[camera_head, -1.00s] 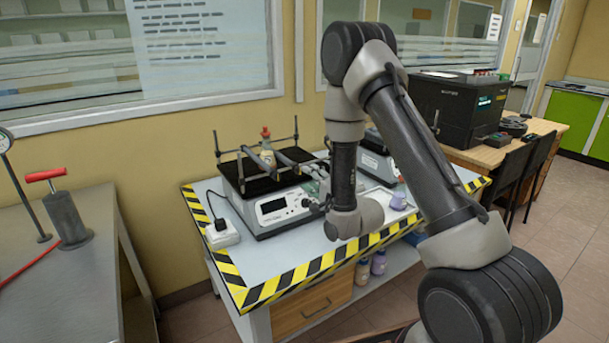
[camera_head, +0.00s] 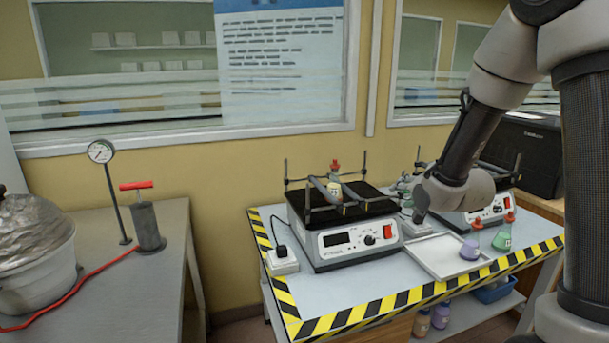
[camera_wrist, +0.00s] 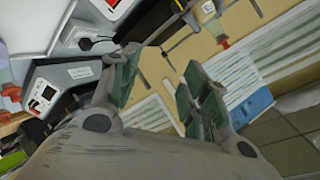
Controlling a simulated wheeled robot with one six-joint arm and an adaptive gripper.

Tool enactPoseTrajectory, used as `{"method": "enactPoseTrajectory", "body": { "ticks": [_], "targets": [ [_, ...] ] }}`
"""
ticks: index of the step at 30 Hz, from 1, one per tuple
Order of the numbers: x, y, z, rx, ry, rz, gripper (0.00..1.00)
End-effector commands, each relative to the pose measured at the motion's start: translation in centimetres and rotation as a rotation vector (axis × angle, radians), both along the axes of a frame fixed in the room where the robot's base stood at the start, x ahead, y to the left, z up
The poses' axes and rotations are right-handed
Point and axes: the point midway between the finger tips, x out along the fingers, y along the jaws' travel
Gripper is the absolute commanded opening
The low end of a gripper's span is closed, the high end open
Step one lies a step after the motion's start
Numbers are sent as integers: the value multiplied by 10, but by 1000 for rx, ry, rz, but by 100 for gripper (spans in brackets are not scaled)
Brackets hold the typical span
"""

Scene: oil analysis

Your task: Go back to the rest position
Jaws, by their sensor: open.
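My gripper (camera_wrist: 160,84) is open in the wrist view, with its two green-padded fingers apart and nothing between them. In the head view my gripper (camera_head: 406,188) is partly hidden behind my wrist, above the table between the two shakers. The left shaker (camera_head: 350,240) has a black platform with bars and carries a red-capped flask (camera_head: 334,188). The right shaker (camera_head: 490,212) is partly covered by my arm. The wrist view is tilted, and the shakers, wall and window blinds appear at a slant.
The table (camera_head: 345,290) has a black-and-yellow striped edge. A white tray (camera_head: 435,262) holds a purple flask (camera_head: 470,248); a green flask (camera_head: 503,236) stands beside it. At left, a grey bench (camera_head: 160,270) holds a red-handled pump (camera_head: 147,222), a gauge (camera_head: 101,152) and a foil-covered pot (camera_head: 35,260).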

Motion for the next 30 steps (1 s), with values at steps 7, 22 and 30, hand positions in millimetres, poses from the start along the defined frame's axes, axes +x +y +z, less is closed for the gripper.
{"method": "enactPoseTrajectory", "body": {
  "ticks": [7,22,30],
  "targets": [
    [-97,-40,59,-350,229,105,46],
    [-334,-65,94,-688,614,514,46],
    [-348,-64,94,-697,634,545,46]
  ]
}}
